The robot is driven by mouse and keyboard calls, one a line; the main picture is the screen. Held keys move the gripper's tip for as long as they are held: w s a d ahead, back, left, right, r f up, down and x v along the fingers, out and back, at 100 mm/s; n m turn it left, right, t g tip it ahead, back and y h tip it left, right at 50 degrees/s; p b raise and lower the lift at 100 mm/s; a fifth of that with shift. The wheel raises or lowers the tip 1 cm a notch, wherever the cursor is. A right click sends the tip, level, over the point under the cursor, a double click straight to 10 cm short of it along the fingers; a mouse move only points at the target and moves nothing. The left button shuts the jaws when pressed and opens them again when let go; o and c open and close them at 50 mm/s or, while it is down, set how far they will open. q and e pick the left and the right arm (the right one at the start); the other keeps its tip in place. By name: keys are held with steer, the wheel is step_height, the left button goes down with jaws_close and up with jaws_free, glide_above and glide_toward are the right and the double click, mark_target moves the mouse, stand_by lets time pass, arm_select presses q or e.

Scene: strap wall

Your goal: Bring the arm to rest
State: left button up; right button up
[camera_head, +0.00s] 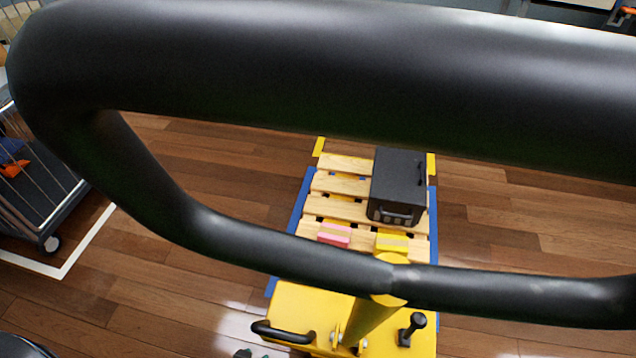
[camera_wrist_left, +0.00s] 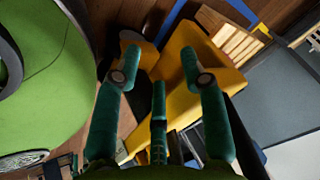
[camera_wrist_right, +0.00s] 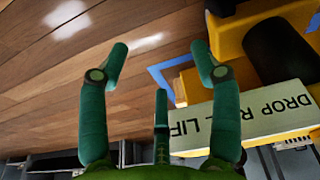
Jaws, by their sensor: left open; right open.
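My left gripper (camera_wrist_left: 160,57) is open in the left wrist view, with nothing between its teal fingers. Yellow bodywork (camera_wrist_left: 190,60) lies behind and beyond its fingertips; I cannot tell whether they touch. My right gripper (camera_wrist_right: 160,50) is open and empty in the right wrist view. I cannot make out either gripper surely in the head view.
A thick black handle loop (camera_head: 330,75) crosses the head view close up, on a yellow truck (camera_head: 290,310). Beyond it a wooden pallet (camera_head: 340,185) bears a black case (camera_head: 398,185), a pink box (camera_head: 334,236) and a yellow box (camera_head: 391,243). A wire cart (camera_head: 40,200) stands left.

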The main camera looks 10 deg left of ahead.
steer(key=s+d+r+g+p, duration=0.1)
steer(key=s+r+p, duration=0.3)
steer(key=s+p, duration=0.4)
steer(key=s+d+r+p, duration=0.1)
steer(key=s+r+p, duration=0.4)
steer(key=s+p, duration=0.3)
steer(key=p, duration=0.4)
steer(key=shift+d+g+p, duration=0.3)
steer(key=shift+g+p, duration=0.05)
steer(key=shift+g, duration=0.05)
arm_select(q)
steer(key=s+r+n+g, duration=0.2)
steer(key=s+r, duration=0.1)
steer(key=s, duration=0.5)
steer(key=s+r+n+g, duration=0.2)
steer(key=s+r+g, duration=0.1)
steer(key=s, duration=0.6)
steer(key=shift+a+r+g, duration=0.25)
steer(key=shift+a+g, duration=0.05)
steer(key=shift+a, duration=0.15)
arm_select(e)
steer(key=shift+s, duration=0.1)
steer(key=shift+c, duration=0.4)
